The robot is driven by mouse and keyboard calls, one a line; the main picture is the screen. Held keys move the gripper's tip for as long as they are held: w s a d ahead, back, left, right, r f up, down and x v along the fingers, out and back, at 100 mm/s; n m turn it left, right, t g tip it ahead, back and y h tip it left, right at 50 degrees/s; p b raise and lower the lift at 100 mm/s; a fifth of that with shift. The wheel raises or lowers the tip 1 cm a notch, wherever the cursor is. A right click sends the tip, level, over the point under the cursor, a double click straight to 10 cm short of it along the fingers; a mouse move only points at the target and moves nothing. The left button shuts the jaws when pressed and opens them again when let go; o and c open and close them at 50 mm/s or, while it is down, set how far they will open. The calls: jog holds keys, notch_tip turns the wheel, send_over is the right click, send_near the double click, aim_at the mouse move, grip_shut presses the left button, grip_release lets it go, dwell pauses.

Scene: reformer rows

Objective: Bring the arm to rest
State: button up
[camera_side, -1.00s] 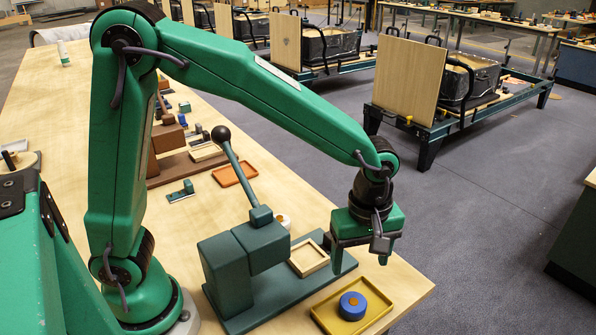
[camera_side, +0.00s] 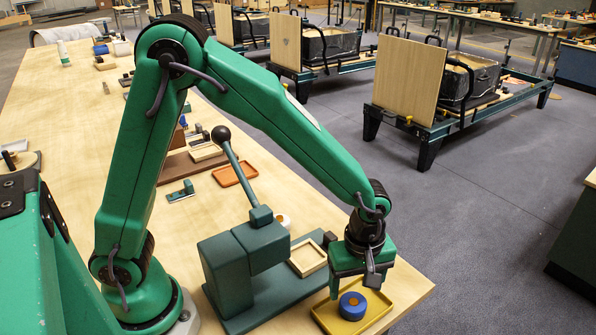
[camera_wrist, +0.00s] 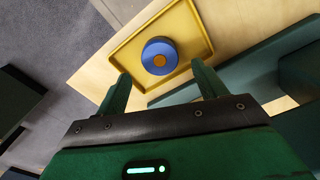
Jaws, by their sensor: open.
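My gripper (camera_side: 352,288) is low over the yellow tray (camera_side: 324,313) at the near right end of the table. Its jaws are open and empty. A blue round piece with an orange centre (camera_side: 353,306) sits in the tray, just below and in front of the jaws. In the wrist view, the blue piece (camera_wrist: 160,55) lies ahead of and between the two green fingers (camera_wrist: 163,92). The yellow tray (camera_wrist: 203,27) shows around it. The fingers do not appear to touch the piece.
A dark green press with a ball-topped lever (camera_side: 231,262) stands left of my gripper, its base holding a pale square frame (camera_side: 307,256). An orange tray (camera_side: 235,175) and several small parts lie farther back. The table's right edge is close to the yellow tray.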

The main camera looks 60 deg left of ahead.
aim_at(354, 301)
jog(key=shift+f, duration=1.85)
jog(key=shift+r, duration=0.1)
notch_tip(354, 301, up, 11)
notch_tip(354, 301, down, 12)
jog(key=shift+f, duration=0.1)
jog(key=shift+r, duration=0.8)
notch_tip(354, 301, up, 3)
jog(key=shift+f, duration=0.1)
jog(key=s+d+r, duration=0.4)
jog(key=s, duration=0.2)
jog(key=shift+s, duration=0.2)
jog(key=shift+a+r, duration=0.1)
dwell(0.4)
